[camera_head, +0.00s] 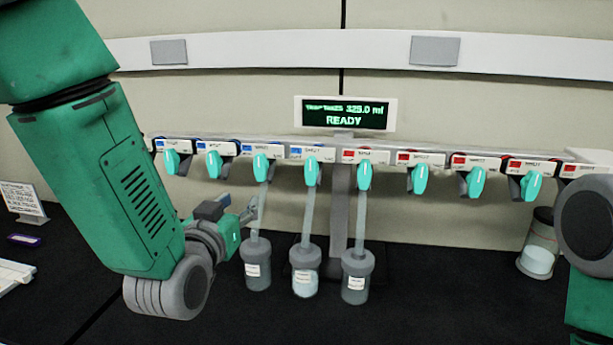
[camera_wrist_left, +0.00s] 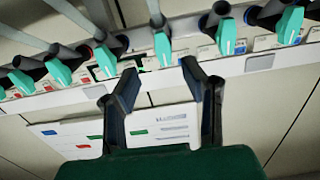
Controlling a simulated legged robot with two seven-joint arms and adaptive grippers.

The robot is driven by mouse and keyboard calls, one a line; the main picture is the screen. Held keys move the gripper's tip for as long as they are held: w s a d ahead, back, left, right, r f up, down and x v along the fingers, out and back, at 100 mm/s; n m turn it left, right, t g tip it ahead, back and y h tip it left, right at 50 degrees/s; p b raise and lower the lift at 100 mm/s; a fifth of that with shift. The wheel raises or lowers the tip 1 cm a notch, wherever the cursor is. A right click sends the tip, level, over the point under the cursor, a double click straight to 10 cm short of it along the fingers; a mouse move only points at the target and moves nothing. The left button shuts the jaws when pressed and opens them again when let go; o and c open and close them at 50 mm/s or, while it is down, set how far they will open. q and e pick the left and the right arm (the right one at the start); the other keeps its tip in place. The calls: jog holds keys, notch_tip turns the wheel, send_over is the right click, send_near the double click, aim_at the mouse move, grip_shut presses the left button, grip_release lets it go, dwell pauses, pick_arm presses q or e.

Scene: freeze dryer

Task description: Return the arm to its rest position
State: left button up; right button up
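My left gripper (camera_head: 250,213) is in front of the valve row, just left of the leftmost hanging flask (camera_head: 257,268). In the left wrist view its two fingers (camera_wrist_left: 160,88) are spread apart with nothing held between them. The manifold's teal valve handles (camera_wrist_left: 162,48) lie beyond the fingertips. My left arm comes down from the upper left and hides part of the bench and the manifold's left end. My right arm shows only as a piece at the right edge; its gripper is out of view.
A middle flask (camera_head: 305,275) and a right flask (camera_head: 357,278) also hang from the manifold. The display (camera_head: 345,114) reads READY. A separate jar (camera_head: 538,250) stands at the right by my arm. A small sign (camera_head: 22,200) stands at far left. The front bench is clear.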

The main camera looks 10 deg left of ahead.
pick_arm(q)
jog(key=s+a+f+g, duration=0.2)
jog(key=s+f+g, duration=0.3)
jog(key=f, duration=0.7)
jog(key=s+a+f+g, duration=0.3)
jog(key=s+f, duration=0.3)
jog(key=f, duration=0.7)
jog(key=s+a+f+g+b, duration=0.15)
jog(key=s+f+g, duration=0.5)
jog(key=s, duration=0.65)
jog(key=s+a+f+g, duration=0.3)
jog(key=s+f, duration=0.6)
jog(key=s, duration=0.4)
notch_tip(320, 180, down, 10)
jog(key=w+d+b, duration=0.1)
jog(key=w+b, duration=0.1)
jog(key=b, duration=0.8)
jog(key=shift+d+r+y, duration=0.2)
jog(key=shift+r+y, duration=0.05)
jog(key=shift+y, duration=0.05)
jog(key=shift+t, duration=0.25)
